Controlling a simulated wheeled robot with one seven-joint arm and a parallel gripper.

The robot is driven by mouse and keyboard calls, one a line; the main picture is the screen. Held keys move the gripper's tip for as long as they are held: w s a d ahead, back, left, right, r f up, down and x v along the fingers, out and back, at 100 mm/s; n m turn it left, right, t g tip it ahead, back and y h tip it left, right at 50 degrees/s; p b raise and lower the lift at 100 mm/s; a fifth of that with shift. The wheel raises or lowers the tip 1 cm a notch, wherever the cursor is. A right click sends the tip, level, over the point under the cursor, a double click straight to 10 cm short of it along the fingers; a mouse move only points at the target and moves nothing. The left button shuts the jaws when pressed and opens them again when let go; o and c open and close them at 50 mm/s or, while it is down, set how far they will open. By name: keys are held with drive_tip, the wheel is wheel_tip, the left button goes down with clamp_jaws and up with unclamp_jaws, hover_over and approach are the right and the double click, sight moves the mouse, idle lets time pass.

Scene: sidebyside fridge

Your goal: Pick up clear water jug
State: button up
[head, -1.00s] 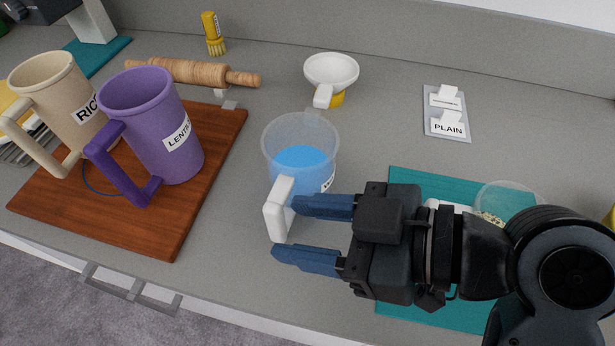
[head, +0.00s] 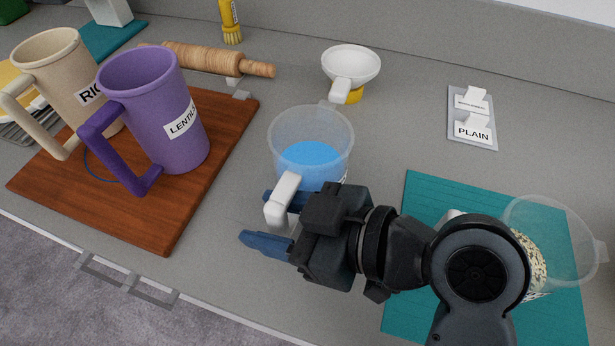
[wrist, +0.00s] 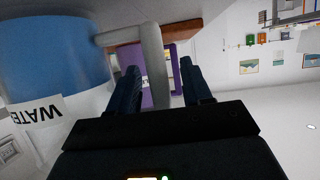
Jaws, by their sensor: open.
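The clear water jug (head: 312,128) stands upright on the grey counter, with blue water inside and a white handle (head: 285,195) toward me. In the wrist view the jug's blue water (wrist: 55,50) and its "WATE…" label (wrist: 40,113) fill the left side, and the handle (wrist: 152,55) stands between the finger tips. My gripper (head: 258,216) is open, its blue fingers on either side of the handle; it also shows in the wrist view (wrist: 160,80). I cannot tell whether a finger touches the handle.
Left of the jug, a purple lentils mug (head: 150,100) and a cream rice mug (head: 55,75) stand on a wooden board (head: 185,205). Behind are a rolling pin (head: 205,58) and a white funnel (head: 352,62).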

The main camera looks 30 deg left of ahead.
drive_tip(key=shift+s+a+f, duration=0.1)
drive_tip(key=shift+a+f, duration=0.15)
drive_tip(key=shift+a, duration=0.35)
drive_tip(key=shift+c, duration=0.4)
clamp_jaws()
